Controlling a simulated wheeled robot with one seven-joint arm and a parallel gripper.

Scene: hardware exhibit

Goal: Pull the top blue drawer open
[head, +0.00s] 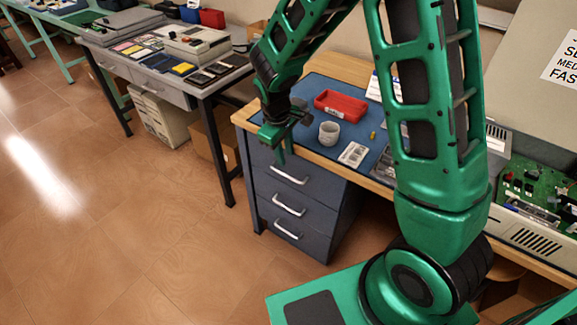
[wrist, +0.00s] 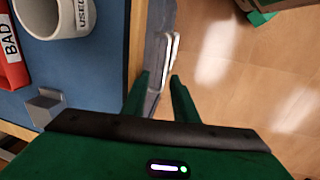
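The top blue drawer (head: 264,172) is the uppermost of the stacked drawers under the wooden-edged bench and looks flush with those below. Its silver bar handle (head: 289,175) runs across its front. My gripper (head: 283,143) is above that handle, by the bench's front edge, fingers pointing down. In the wrist view my gripper (wrist: 160,84) is open, with a gap between its two fingers. Pale handles (wrist: 172,55) and the narrow blue drawer fronts (wrist: 155,58) show ahead of the gap. Nothing is held, and I cannot tell whether a finger touches the drawer.
A red bin (head: 341,105) and a grey-white cup (head: 329,133) stand on the blue mat near my gripper. Two lower drawers (head: 283,207) are below. Another table (head: 150,65) is at the left. The tiled floor (head: 150,220) in front of the drawers is clear.

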